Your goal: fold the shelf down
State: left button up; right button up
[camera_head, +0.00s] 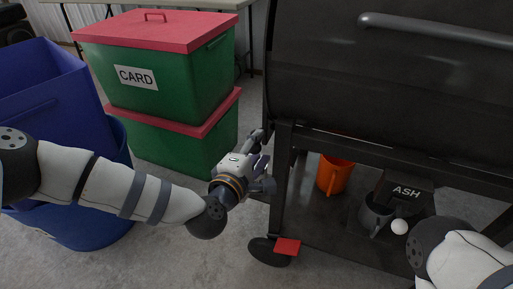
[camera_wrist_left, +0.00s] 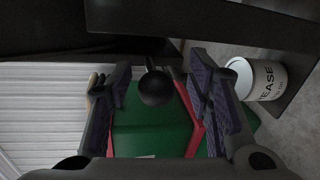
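The black barrel grill (camera_head: 390,80) stands on a dark frame at the right of the head view. No part of it shows clearly as a shelf. My left gripper (camera_head: 265,165) is beside the grill's left front leg (camera_head: 284,180). In the left wrist view my left gripper (camera_wrist_left: 160,95) has its fingers apart. A dark round knob (camera_wrist_left: 155,88) on a short stem shows between them; I cannot tell whether the fingers touch it. Dark flat panels (camera_wrist_left: 180,18) fill the top of that view. My right arm enters at the lower right; its gripper is hidden.
Green boxes (camera_head: 165,75) with red lids are stacked behind my left gripper. A blue bin (camera_head: 50,95) stands at left. An orange bucket (camera_head: 335,173) and an ash box (camera_head: 403,192) are under the grill. A white grease bucket (camera_wrist_left: 262,80) shows in the wrist view.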

pick_arm(q)
jog(key=v, duration=1.2)
